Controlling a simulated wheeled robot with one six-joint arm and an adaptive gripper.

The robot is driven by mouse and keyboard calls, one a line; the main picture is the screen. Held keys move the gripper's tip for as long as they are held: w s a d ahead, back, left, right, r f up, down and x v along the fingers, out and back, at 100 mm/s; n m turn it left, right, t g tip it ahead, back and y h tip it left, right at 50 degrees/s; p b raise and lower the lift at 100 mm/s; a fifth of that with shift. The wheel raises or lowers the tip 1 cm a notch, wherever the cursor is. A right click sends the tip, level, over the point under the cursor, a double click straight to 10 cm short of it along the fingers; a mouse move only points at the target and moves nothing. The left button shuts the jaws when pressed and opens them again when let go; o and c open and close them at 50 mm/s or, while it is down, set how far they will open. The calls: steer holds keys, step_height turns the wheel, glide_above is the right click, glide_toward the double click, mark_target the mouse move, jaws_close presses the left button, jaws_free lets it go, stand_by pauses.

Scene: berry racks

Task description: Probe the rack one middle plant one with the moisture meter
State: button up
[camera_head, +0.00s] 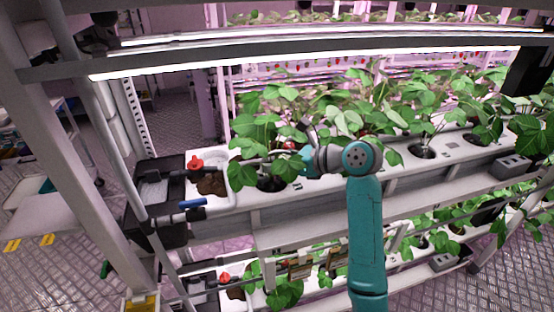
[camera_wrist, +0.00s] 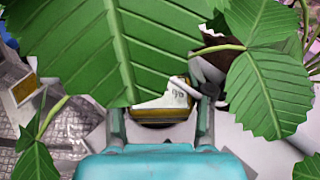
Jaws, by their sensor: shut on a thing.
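The moisture meter, a yellow-edged body with a white dial face (camera_wrist: 172,98), is held between the two teal fingers of my gripper (camera_wrist: 160,122) in the wrist view. A big green leaf covers much of the meter; its probe tip is hidden. The leftmost plant on the middle shelf (camera_head: 250,127) has broad leaves over a dark round planting hole (camera_head: 272,185). My gripper is among or beside these leaves, at the right side of this plant, and is mostly hidden in the head view.
The white planting trough (camera_head: 335,176) runs right with several more leafy plants (camera_head: 430,100). A light bar (camera_head: 300,58) crosses above. A lower shelf (camera_head: 330,228) holds more plants.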

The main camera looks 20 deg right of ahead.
steer(key=shift+f, duration=0.55)
steer(key=o, duration=1.8)
steer(key=shift+c, duration=0.2)
steer(key=shift+r, duration=3)
